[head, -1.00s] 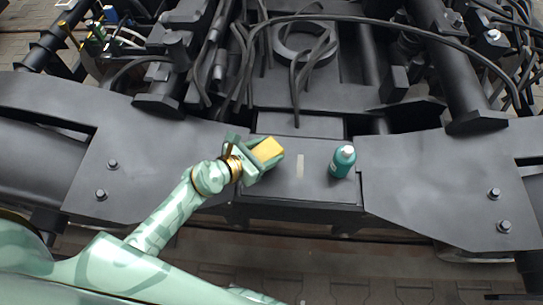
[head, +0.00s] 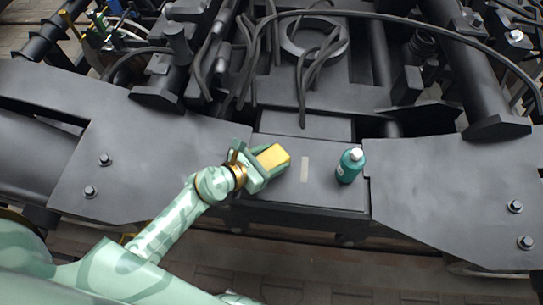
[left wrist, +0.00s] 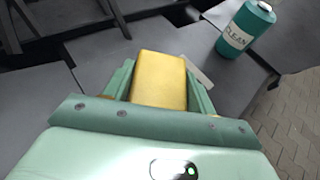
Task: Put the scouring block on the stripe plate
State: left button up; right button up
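The scouring block, a yellow block (head: 273,157), is between the fingers of my left gripper (head: 266,162). In the left wrist view the block (left wrist: 159,80) sits between both green fingers, which close on its sides. The gripper holds it over the left part of a dark flat plate (head: 318,190) on the bogie frame. A short pale stripe (head: 305,169) on this plate lies just right of the block. The stripe also shows in the left wrist view (left wrist: 196,71), partly hidden by a finger. I cannot tell the gap under the block. My right gripper is not in view.
A teal bottle with a white cap (head: 350,166) stands on the plate right of the stripe; its label reads CLEAN in the left wrist view (left wrist: 244,28). Black hoses (head: 304,75) arch behind the plate. Bolts (head: 514,207) stick up on the side plates.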

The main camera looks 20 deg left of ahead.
pick_arm(q)
jog(key=o, duration=0.3)
jog(key=shift+r, duration=0.15)
jog(key=p+v, duration=0.2)
jog(key=v, duration=0.4)
jog(key=shift+r+p, duration=0.25)
jog(key=shift+p, duration=0.15)
jog(key=v, duration=0.3)
jog(key=p+v, duration=0.1)
jog(key=v, duration=0.1)
jog(key=shift+s+a+f, duration=0.1)
jog(key=shift+s+a, duration=0.2)
jog(key=shift+s, duration=0.1)
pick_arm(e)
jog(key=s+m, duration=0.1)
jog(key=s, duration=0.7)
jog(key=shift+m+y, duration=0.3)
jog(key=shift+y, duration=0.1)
